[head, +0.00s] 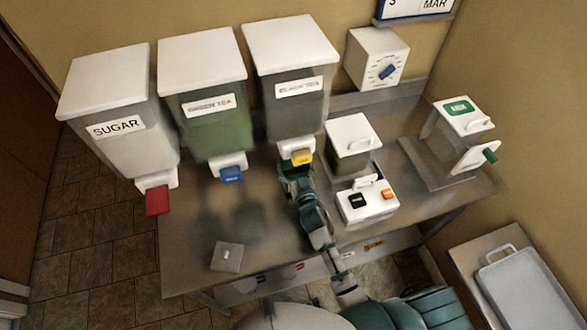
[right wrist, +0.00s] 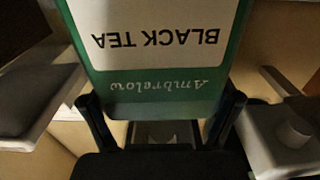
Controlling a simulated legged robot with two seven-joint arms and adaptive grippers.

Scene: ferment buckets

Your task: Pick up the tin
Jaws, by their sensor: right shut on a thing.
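The tin (right wrist: 150,75) is green with a white label reading BLACK TEA and the name Ambrelow. It fills the upper middle of the right wrist view, and the label appears upside down. My right gripper (right wrist: 165,115) is shut on it, with one dark finger on each side. In the head view my right gripper (head: 295,182) is below the yellow tap of the black tea bucket. The tin is mostly hidden there, and I cannot tell whether it touches the table. My left gripper is not in view.
The metal table (head: 262,225) carries a small square plate (head: 227,256), a scale-like device (head: 367,200) and a lidded box (head: 350,140). Sugar (head: 120,110), green tea (head: 207,100) and black tea (head: 295,90) buckets hang above its back edge. A tray (head: 522,290) is at lower right.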

